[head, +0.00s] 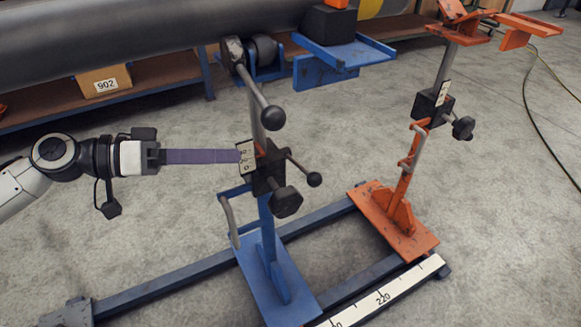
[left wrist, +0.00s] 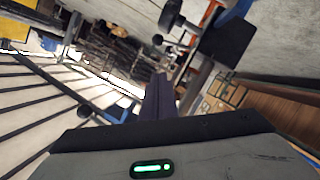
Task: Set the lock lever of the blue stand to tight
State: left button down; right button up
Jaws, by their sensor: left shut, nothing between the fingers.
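The blue stand (head: 267,225) rises from the floor rail in the middle of the head view. A black clamp block (head: 268,172) on its post carries a thin lever with a black ball end (head: 314,179), slanting down to the right, and a star knob (head: 287,202). The lever looks like the lock lever; its tight or loose marks are not readable. My left gripper (head: 238,156) is shut and empty, its long purple fingers level. Their tips end beside the scale plate (head: 247,158); contact cannot be told. In the left wrist view the fingers (left wrist: 158,95) point toward the stand.
A larger ball-ended handle (head: 271,117) hangs above the clamp block. A bent grey handle (head: 229,222) is at the post's left. An orange stand (head: 400,205) is to the right. A grey pipe (head: 110,40) lies behind. Floor at the lower left is mostly clear.

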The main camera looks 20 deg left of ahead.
aim_at(300, 166)
pick_arm(q)
jog(key=x, duration=0.4)
jog(key=s+f+x, duration=0.1)
jog(key=x, duration=0.3)
jog(key=f+x, duration=0.1)
jog(key=x, duration=0.3)
jog(key=shift+s+d+f+b, duration=0.2)
jog(key=shift+d+b, duration=0.2)
jog(key=shift+d, duration=0.15)
pick_arm(e)
jog(key=shift+a+f, duration=0.15)
jog(key=shift+a, duration=0.05)
pick_arm(q)
jog(key=shift+f, duration=0.1)
